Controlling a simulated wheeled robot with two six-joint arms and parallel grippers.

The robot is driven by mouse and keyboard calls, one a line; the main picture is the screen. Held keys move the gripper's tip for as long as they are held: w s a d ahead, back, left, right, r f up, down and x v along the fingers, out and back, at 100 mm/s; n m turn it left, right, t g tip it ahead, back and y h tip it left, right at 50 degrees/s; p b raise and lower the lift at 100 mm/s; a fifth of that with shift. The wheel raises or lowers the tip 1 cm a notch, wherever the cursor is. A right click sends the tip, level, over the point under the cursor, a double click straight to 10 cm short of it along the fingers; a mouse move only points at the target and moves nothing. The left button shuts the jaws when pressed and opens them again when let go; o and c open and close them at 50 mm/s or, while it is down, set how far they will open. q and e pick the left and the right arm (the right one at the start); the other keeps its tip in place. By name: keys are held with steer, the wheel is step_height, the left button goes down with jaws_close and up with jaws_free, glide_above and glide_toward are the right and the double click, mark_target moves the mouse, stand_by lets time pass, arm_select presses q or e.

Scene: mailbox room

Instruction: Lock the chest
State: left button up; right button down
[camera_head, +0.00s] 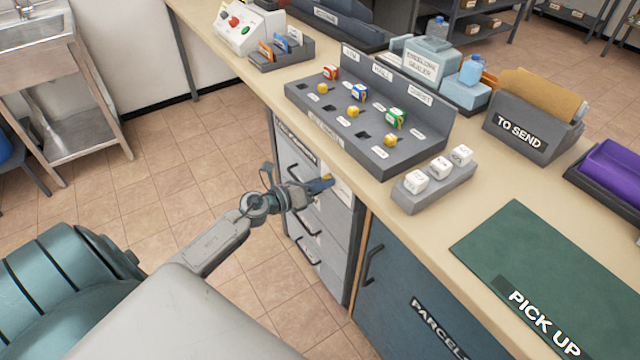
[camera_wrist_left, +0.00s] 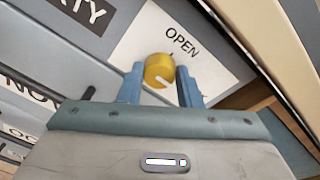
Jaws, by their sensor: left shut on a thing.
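The chest (camera_head: 337,245) is a light grey drawer unit under the counter, with dark handles and labels on its fronts. A yellow round knob (camera_wrist_left: 158,66) sits on a white plate at its top, beside the printed word OPEN (camera_wrist_left: 181,43). The knob has a short white mark on its face. My left gripper (camera_wrist_left: 160,76) has its blue fingers closed on either side of the knob. In the head view my left gripper (camera_head: 326,183) reaches the top of the chest front and partly hides the plate. My right gripper is not in view.
The counter edge (camera_head: 385,200) overhangs just above the gripper. A blue parcel cabinet (camera_head: 400,290) with a handle adjoins the chest on the right. A grey sorting board (camera_head: 375,155) with small blocks stands on the counter. The tiled floor (camera_head: 180,165) to the left is clear.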

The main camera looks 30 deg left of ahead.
arm_select(q)
steer(key=shift+f, duration=0.1)
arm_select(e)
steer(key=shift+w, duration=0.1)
arm_select(q)
steer(key=o, duration=1)
steer(key=shift+c, duration=0.2)
